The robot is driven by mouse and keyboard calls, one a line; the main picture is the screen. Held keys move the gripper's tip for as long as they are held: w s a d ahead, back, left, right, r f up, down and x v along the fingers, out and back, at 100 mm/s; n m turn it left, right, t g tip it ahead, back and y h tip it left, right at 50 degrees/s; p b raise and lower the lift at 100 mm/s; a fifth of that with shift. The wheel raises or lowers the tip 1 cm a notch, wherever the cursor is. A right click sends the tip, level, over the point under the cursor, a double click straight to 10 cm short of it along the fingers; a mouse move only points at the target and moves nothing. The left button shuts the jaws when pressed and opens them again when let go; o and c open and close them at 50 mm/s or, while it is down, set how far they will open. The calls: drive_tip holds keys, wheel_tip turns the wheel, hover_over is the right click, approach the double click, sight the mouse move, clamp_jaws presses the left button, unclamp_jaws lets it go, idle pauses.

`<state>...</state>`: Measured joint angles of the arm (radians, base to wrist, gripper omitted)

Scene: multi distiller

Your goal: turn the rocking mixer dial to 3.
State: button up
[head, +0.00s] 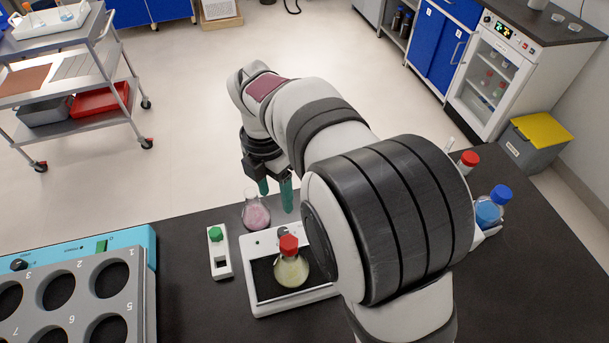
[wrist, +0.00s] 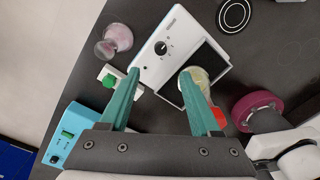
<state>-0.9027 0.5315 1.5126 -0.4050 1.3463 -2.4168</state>
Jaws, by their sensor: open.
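The rocking mixer (head: 252,265) is a white box with a dark platform, on the black bench. Its black dial (wrist: 161,47) shows on the white panel in the wrist view, with small marks around it; I cannot read its setting. A flask with a red cap and yellowish liquid (head: 291,270) stands on the mixer's platform. My gripper (head: 275,191) has green fingers and is open and empty, above the bench near the mixer's far side. In the wrist view the fingertips (wrist: 160,74) are spread apart, with the dial beyond the gap, not touched.
A flask with pink contents (head: 257,215) stands just beyond the mixer. A blue device with a grey holed block (head: 143,240) is at the left. Blue- and red-capped bottles (head: 488,210) stand at the right.

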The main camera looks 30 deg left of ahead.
sight(283, 231)
drive_tip(key=f, duration=1.2)
drive_tip(key=shift+d+f, duration=0.35)
drive_tip(key=shift+f, duration=0.05)
clamp_jaws()
